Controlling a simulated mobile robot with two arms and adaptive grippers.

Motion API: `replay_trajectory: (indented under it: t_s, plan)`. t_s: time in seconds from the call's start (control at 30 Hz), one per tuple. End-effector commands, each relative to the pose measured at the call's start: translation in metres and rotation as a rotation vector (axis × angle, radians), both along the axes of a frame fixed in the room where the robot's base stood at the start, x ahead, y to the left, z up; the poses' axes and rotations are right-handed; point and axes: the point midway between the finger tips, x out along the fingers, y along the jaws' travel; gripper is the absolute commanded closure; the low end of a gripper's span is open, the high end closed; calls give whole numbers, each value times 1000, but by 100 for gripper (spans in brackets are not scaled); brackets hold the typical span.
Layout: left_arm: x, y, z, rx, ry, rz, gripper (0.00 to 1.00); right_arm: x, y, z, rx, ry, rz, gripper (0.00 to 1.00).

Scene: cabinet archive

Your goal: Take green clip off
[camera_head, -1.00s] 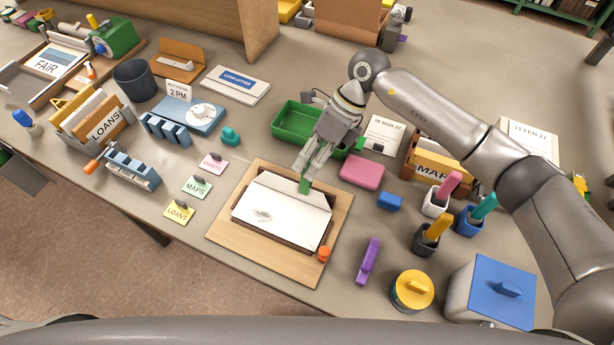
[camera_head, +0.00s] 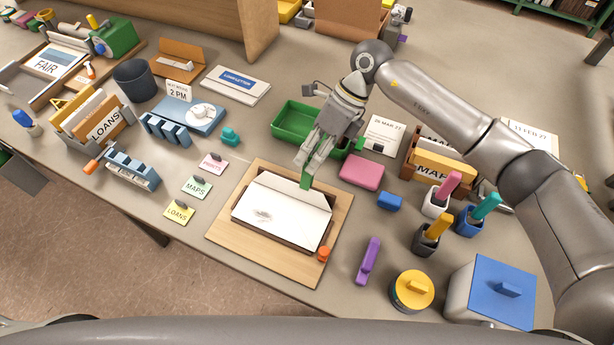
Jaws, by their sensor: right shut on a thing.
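The green clip (camera_head: 306,181) is at the upper edge of the white paper (camera_head: 280,212), which lies in a dark frame on a wooden board (camera_head: 232,221). My right gripper (camera_head: 305,168) reaches down from above and is shut on the green clip. The fingers cover the clip's upper part. I cannot tell whether the clip still touches the paper. My left gripper is not in view.
A green tray (camera_head: 285,121) stands behind the board, close to my right gripper. A pink block (camera_head: 361,172) and a blue block (camera_head: 389,201) lie to the right. A purple stapler-like thing (camera_head: 368,261) and an orange knob (camera_head: 323,254) are near the board's right corner.

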Motion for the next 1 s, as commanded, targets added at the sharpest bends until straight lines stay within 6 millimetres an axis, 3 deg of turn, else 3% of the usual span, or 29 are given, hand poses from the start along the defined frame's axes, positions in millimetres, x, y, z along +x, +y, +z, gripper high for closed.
replay_trajectory:
  t_s: [0.67,1.0]
  plan:
    - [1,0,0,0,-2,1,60,7,-3,16,1,0,0,80]
    - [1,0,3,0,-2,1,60,17,-7,39,0,-1,-2,80]
